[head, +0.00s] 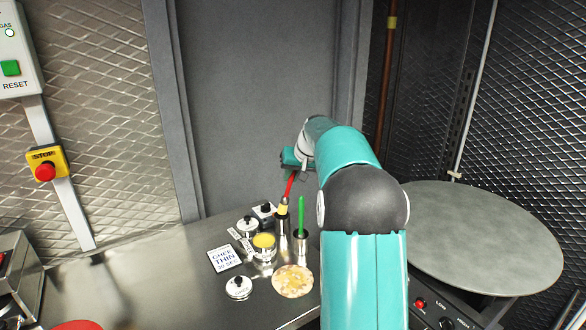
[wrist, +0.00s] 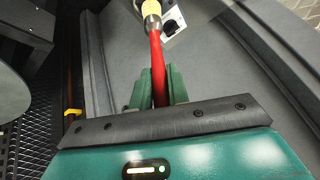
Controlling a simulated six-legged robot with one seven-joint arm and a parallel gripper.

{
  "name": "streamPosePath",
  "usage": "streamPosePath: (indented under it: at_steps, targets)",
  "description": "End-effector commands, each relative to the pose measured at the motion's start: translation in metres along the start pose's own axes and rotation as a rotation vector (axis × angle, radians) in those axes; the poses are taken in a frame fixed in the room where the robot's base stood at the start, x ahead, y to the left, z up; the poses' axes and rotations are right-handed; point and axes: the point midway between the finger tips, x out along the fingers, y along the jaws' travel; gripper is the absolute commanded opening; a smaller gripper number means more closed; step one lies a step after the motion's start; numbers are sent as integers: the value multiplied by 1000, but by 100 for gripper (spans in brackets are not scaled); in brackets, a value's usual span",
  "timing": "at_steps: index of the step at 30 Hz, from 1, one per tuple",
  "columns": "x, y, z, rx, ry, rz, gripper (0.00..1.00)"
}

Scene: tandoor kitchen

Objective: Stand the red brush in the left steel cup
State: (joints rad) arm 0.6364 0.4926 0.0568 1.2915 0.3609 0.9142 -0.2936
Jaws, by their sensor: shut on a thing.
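My gripper (wrist: 160,90) is shut on the red handle (wrist: 157,60); the collar lies beyond the fingers. In the head view my gripper (head: 293,162) is above the cups, partly hidden by my arm. The right steel cup (head: 300,247) holds a green brush.
A large round plate (head: 485,238) is at right.

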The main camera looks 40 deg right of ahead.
Motion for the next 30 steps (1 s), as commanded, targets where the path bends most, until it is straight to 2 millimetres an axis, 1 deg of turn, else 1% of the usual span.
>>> streamPosePath:
  at_steps: [12, 18, 23, 30]
  targets:
    - [29, 11, 15, 1, 0, 1, 0]
    - [40, 14, 21, 2, 1, 0, 0]
    - [44, 15, 23, 1, 1, 1, 0]
    - [44, 15, 24, 1, 1, 1, 0]
